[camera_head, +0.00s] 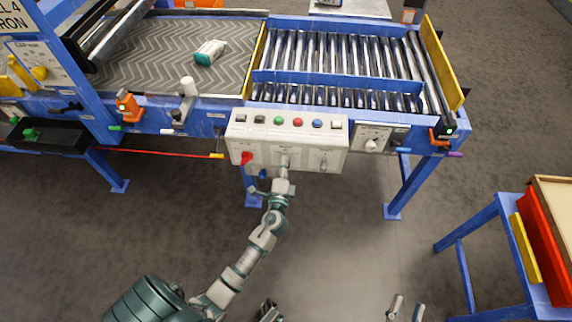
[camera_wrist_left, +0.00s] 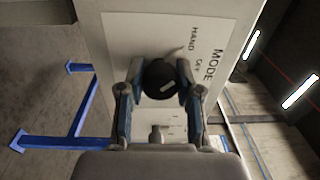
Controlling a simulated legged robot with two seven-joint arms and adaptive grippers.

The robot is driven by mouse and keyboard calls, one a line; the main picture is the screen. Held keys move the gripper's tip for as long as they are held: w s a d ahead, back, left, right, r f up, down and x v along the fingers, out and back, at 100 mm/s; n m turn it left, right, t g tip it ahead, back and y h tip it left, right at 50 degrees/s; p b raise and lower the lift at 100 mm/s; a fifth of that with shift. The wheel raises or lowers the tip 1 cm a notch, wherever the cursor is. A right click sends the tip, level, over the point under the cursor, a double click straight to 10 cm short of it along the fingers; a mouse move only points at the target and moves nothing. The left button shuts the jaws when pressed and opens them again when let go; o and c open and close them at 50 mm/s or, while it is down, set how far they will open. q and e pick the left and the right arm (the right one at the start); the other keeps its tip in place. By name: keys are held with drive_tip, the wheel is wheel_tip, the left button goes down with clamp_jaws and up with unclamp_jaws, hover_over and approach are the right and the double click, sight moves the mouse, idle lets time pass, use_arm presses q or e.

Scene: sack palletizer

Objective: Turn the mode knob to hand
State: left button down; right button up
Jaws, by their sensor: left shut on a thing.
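The mode knob (camera_wrist_left: 158,76) is a round black knob with a short white mark on the white panel, in the left wrist view. Its mark tilts slightly up to the right; I cannot tell which label it points at. The words MODE, HAND (camera_wrist_left: 191,40) and OFF lie above and right of it. My left gripper (camera_wrist_left: 160,86) is shut on the knob, one finger on each side. In the head view my left gripper (camera_head: 284,165) is at the front of the white control box (camera_head: 322,130) and hides the knob. My right gripper (camera_head: 406,308) is open and empty at the bottom edge.
The box has several coloured buttons (camera_head: 298,122) on top and a red switch (camera_head: 246,158) at left. A roller conveyor (camera_head: 340,55) stands behind it. A smaller switch panel (camera_head: 372,140) is to the right. A blue-legged table (camera_head: 500,222) stands at far right. Floor between is clear.

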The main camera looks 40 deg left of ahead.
use_arm(q)
drive_tip(key=shift+s+f, duration=0.1)
drive_tip(key=shift+f, duration=0.35)
drive_tip(key=c, duration=0.8)
unclamp_jaws()
drive_tip(key=shift+o, duration=0.2)
drive_tip(key=shift+r, duration=0.15)
drive_tip(key=v, duration=1.2)
